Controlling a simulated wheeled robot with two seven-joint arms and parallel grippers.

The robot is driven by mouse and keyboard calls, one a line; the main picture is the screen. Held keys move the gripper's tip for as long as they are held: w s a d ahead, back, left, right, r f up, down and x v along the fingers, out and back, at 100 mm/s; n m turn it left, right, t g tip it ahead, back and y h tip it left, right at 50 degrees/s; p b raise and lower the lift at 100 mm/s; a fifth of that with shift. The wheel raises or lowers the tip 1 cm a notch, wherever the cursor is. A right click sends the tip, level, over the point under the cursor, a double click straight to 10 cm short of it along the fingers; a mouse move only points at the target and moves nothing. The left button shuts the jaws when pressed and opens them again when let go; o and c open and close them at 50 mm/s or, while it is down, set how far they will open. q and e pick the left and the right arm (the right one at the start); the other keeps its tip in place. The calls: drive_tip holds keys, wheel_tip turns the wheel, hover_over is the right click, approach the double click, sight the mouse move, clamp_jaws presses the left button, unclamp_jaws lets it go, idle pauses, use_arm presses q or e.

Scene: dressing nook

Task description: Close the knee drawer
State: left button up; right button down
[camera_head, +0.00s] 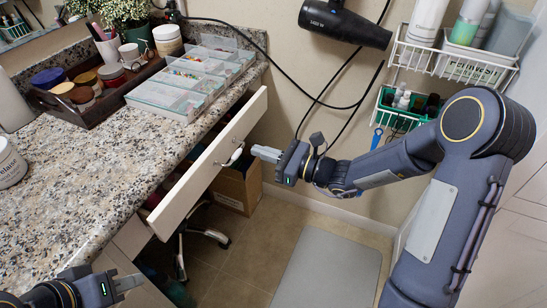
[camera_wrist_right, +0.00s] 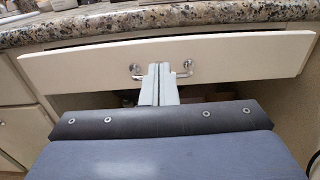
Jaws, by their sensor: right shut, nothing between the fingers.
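The knee drawer (camera_head: 192,188) is pulled out from under the granite counter; its pale front stands away from the counter edge and a dark gap shows behind it. The front also fills the upper part of the right wrist view (camera_wrist_right: 240,55). Its metal handle (camera_head: 235,155) is near the middle of the front. My right gripper (camera_head: 256,152) is shut and empty, its fingertips pointing at the front by the handle. In the right wrist view the fingertips (camera_wrist_right: 160,68) overlap the handle area; I cannot tell whether they touch. My left gripper (camera_head: 128,284) is low at the left, its opening unclear.
The granite counter (camera_head: 110,165) holds a clear bead organizer (camera_head: 165,100), a dark tray of jars (camera_head: 70,112) and a plant. A cardboard box (camera_head: 238,188) and a chair base (camera_head: 205,236) are below the drawer. Wire racks and a hair dryer (camera_head: 345,22) hang on the wall.

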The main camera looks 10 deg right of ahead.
sight(223, 140)
drive_tip(key=b+x, duration=0.1)
drive_tip(key=x, duration=0.7)
drive_tip(key=shift+w+a+b, duration=0.1)
drive_tip(key=shift+b, duration=0.2)
